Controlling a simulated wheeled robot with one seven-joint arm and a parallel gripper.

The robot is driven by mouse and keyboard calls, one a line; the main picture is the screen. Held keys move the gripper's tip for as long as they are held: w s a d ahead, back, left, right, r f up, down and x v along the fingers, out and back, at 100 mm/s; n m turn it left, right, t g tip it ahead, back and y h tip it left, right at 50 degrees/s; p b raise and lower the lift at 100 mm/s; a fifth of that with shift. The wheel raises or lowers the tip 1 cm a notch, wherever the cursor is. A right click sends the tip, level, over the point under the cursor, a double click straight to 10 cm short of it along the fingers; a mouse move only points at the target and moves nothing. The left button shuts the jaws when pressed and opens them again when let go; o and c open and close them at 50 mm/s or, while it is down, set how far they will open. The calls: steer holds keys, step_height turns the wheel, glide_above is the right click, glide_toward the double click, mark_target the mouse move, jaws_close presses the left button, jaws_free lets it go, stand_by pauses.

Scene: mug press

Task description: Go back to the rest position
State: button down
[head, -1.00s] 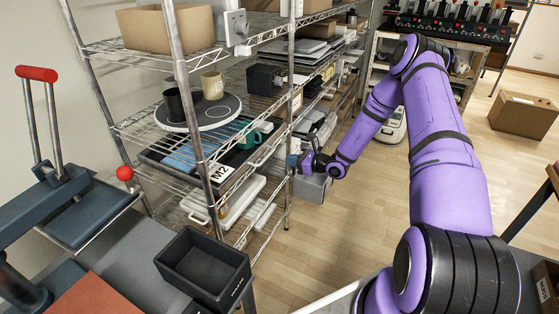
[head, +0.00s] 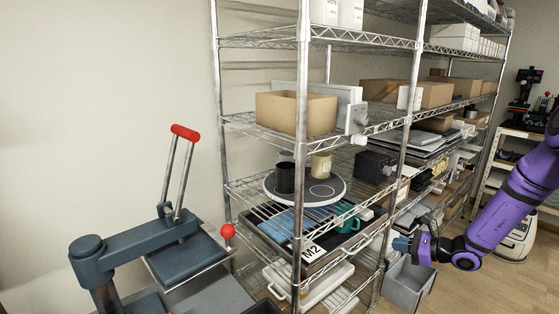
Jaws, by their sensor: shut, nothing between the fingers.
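My gripper (head: 402,245) is at the right side of the head view, in front of the wire shelf rack and above a grey bin (head: 407,283). Its fingers point left toward the shelf, and it is shut and empty. My purple arm runs from it to the right edge, where it leaves the view. The gripper is small in the picture, and fine detail of the fingers is hard to make out.
The wire rack (head: 303,130) stands left of my gripper. It bears a round white-rimmed plate (head: 330,201) with a black mug (head: 285,178) and a cream mug (head: 321,166), and below them a teal mug (head: 347,223). A press with a red handle (head: 185,132) stands at left.

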steer(key=s+a+r+n+g+h, duration=0.2)
steer(key=s+a+r+n+g, duration=0.4)
steer(key=r, duration=0.5)
steer(key=s+a+r+n+g+h, duration=0.1)
steer(key=s+a+r+n+g, duration=0.1)
steer(key=s+a+r+n, duration=0.55)
steer(key=s+d+r+n+t+h, duration=0.2)
steer(key=s+r+n+h, duration=0.2)
steer(key=s+r, duration=0.4)
steer(key=s+d+r+n+t+h, duration=0.2)
steer(key=s+r, duration=0.6)
steer(key=s, duration=0.7)
steer(key=shift+s+d+n+h, duration=0.35)
steer(key=shift+d+n+h, duration=0.5)
steer(key=shift+n+h, duration=0.7)
steer(key=shift+y, duration=0.25)
